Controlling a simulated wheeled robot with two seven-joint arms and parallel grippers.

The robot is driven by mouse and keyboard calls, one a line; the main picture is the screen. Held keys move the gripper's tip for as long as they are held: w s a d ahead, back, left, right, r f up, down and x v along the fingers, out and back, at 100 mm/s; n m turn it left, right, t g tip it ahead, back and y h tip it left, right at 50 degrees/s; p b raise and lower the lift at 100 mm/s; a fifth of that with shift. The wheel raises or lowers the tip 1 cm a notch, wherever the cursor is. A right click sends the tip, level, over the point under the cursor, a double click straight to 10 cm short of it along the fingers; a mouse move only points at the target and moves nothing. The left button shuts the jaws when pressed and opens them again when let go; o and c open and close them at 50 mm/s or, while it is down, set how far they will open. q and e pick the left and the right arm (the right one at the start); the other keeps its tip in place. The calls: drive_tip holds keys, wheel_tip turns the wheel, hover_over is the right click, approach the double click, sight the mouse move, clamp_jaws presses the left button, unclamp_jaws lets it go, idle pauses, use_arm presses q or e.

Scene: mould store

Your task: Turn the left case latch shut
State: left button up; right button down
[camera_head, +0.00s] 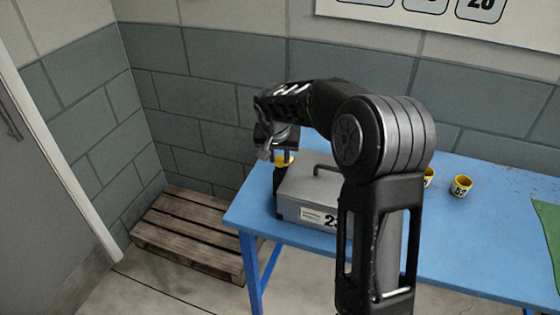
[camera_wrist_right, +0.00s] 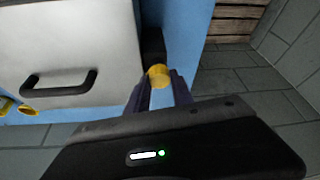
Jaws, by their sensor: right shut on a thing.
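The grey case (camera_head: 318,190) with a dark handle and a "23" label stands on the blue table; its lid and handle also show in the wrist view (camera_wrist_right: 75,50). The left case latch is a yellow knob (camera_head: 283,160) on a dark block (camera_head: 282,185) at the case's left side. My right gripper (camera_head: 277,150) reaches over from above and is shut on the yellow knob; in the wrist view the knob (camera_wrist_right: 159,76) sits between the two fingertips. The latch's turn angle is hard to tell. My right arm hides the case's right part. My left gripper is out of view.
The blue table (camera_head: 480,225) carries yellow cups (camera_head: 460,186) right of my arm and a green mat (camera_head: 549,235) at the right edge. A wooden pallet (camera_head: 190,228) lies on the floor left of the table. A block wall stands behind.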

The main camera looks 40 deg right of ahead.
drive_tip(key=m+g+b, duration=0.1)
drive_tip(key=m, duration=0.2)
drive_tip(key=shift+w+f+h, duration=0.1)
drive_tip(key=shift+f+h, duration=0.05)
drive_tip(key=shift+h, duration=0.25)
drive_tip(key=m+g, duration=0.1)
drive_tip(key=m, duration=0.1)
drive_tip(key=shift+a+m+b, duration=0.1)
drive_tip(key=shift+m+b, duration=0.2)
drive_tip(key=shift+b, duration=0.05)
drive_tip(key=m+g, duration=0.1)
drive_tip(key=m, duration=0.1)
drive_tip(key=shift+w+m+h, duration=0.1)
drive_tip(key=shift+m+h, duration=0.2)
drive_tip(key=shift+m, duration=0.1)
drive_tip(key=shift+w+m+g+p, duration=0.1)
drive_tip(key=shift+m+g+p, duration=0.45)
drive_tip(key=shift+m, duration=0.95)
drive_tip(key=c, duration=1.1)
unclamp_jaws()
